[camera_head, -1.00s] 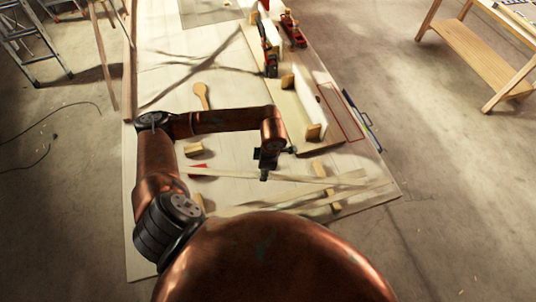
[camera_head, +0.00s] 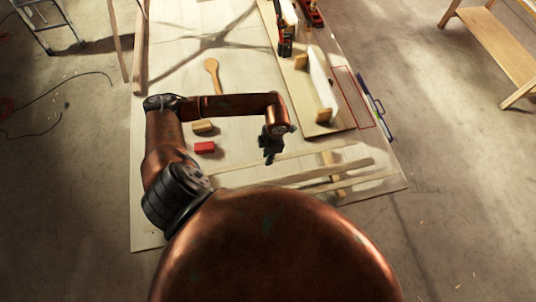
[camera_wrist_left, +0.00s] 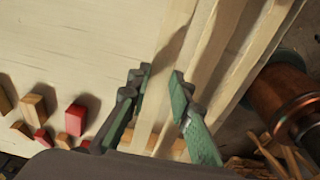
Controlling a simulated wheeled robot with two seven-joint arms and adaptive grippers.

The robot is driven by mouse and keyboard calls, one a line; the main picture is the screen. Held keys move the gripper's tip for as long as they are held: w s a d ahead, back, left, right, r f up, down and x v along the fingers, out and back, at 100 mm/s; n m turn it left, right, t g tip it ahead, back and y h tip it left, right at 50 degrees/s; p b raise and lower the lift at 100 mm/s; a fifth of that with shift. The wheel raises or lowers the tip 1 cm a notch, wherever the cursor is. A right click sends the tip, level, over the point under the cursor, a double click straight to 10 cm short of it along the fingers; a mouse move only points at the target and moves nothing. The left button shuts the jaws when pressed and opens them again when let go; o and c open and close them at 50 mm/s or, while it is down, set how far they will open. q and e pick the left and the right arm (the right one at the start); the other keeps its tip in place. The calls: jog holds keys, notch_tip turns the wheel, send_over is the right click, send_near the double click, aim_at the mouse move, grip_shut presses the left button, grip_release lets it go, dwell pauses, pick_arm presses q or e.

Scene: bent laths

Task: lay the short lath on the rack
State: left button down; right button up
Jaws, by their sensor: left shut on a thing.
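My left gripper (camera_head: 270,155) is shut on a pale, thin lath (camera_head: 310,151), which I take for the short lath. In the left wrist view the gripper's green-grey fingers (camera_wrist_left: 160,105) stand on both sides of this lath (camera_wrist_left: 172,50). In the head view it slants up to the right, its right part over or beside a wooden bar (camera_head: 327,158) that looks like part of the rack. I cannot tell whether it touches the bar. More laths (camera_head: 350,166) lie across the bar, nearer to me. My arm and body hide their left parts. My right gripper is out of view.
A board (camera_head: 322,128) with a white upright piece (camera_head: 321,82) stands beyond the gripper. The table between spoon and board is mostly clear.

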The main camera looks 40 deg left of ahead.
pick_arm(q)
notch_tip(320, 180, down, 7)
jog(key=b, duration=0.4)
jog(key=shift+r+p, duration=1.2)
jog(key=shift+r, duration=1.35)
jog(key=shift+f, duration=0.2)
notch_tip(320, 180, down, 4)
jog(key=b, duration=0.4)
jog(key=shift+w+d, duration=0.1)
jog(key=shift+f+b, duration=0.35)
jog(key=shift+f+b, duration=0.35)
